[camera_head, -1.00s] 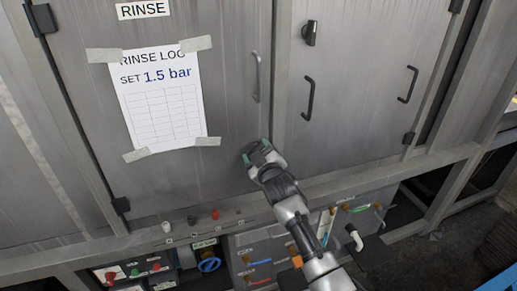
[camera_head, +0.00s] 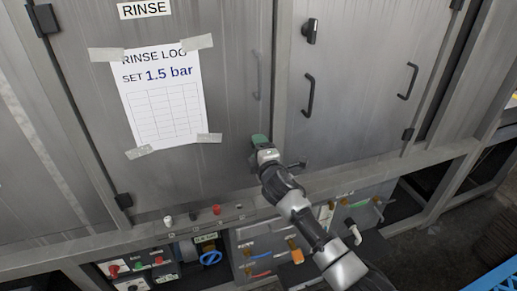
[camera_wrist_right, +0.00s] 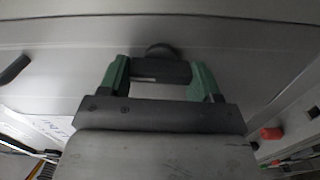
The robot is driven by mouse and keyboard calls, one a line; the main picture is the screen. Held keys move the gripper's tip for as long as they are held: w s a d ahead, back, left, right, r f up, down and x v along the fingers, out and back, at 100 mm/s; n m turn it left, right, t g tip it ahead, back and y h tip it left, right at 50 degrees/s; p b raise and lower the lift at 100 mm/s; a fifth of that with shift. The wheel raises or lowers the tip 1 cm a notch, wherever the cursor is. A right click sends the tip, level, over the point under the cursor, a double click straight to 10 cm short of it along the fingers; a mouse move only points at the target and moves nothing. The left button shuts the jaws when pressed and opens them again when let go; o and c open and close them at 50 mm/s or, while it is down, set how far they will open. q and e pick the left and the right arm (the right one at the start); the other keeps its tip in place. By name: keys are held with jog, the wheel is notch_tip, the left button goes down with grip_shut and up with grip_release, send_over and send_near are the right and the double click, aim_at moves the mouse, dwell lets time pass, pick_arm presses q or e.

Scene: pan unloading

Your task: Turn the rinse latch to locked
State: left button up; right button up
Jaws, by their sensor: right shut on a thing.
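The rinse door (camera_head: 225,110) is a grey metal panel under a "RINSE" sign (camera_head: 144,9). My right gripper (camera_head: 260,142) is at the lower right of this door. In the right wrist view its two green fingers (camera_wrist_right: 160,80) are shut on the latch (camera_wrist_right: 160,72), a dark bar with a round hub behind it, against the grey panel. The bar lies level across that view, between the fingers. In the head view the gripper hides the latch, and I cannot read a locked mark. My left gripper is not in view.
A taped rinse log sheet (camera_head: 160,95) hangs on the door, with a vertical handle (camera_head: 258,75) to its right. The neighbouring door has a dark latch (camera_head: 311,31) and a handle (camera_head: 308,96). Knobs, including a red one (camera_head: 217,209), line the ledge below.

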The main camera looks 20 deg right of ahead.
jog(key=shift+n, duration=0.6)
jog(key=o, duration=0.6)
jog(key=shift+o, duration=0.2)
jog(key=shift+s, duration=0.1)
jog(key=s, duration=1)
jog(key=shift+s+d, duration=0.2)
jog(key=shift+s, duration=0.1)
jog(key=shift+f, duration=0.1)
